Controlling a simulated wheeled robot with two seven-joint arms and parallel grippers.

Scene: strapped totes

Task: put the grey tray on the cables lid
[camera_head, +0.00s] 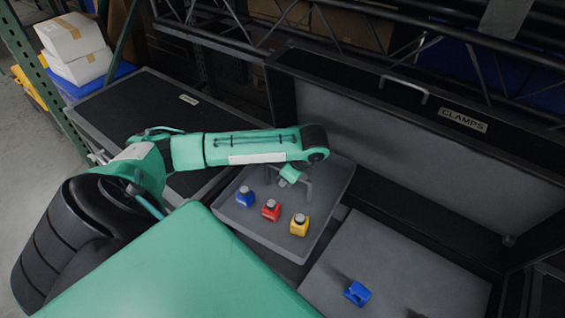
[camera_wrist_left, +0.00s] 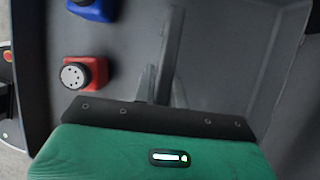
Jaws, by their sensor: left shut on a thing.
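The grey tray (camera_head: 265,236) is at the middle of the head view, holding a blue bottle (camera_head: 245,197), a red bottle (camera_head: 270,210) and a yellow bottle (camera_head: 299,225), all upright. My left gripper (camera_head: 292,183) is over the tray's far part, shut on its grey handle (camera_head: 309,189). In the left wrist view the handle (camera_wrist_left: 174,40) runs up from between the fingers, beside the red bottle (camera_wrist_left: 86,72). A closed dark lid (camera_head: 140,115) lies left of the tray; its small label is too small to read. My right gripper is out of view.
The tote on the right has its lid (camera_head: 400,125) raised, labelled CLAMPS. A blue clamp (camera_head: 357,293) lies on a grey surface inside it. White boxes (camera_head: 75,48) stand at the far left. A green rack post (camera_head: 45,95) rises beside the closed lid, whose top is clear.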

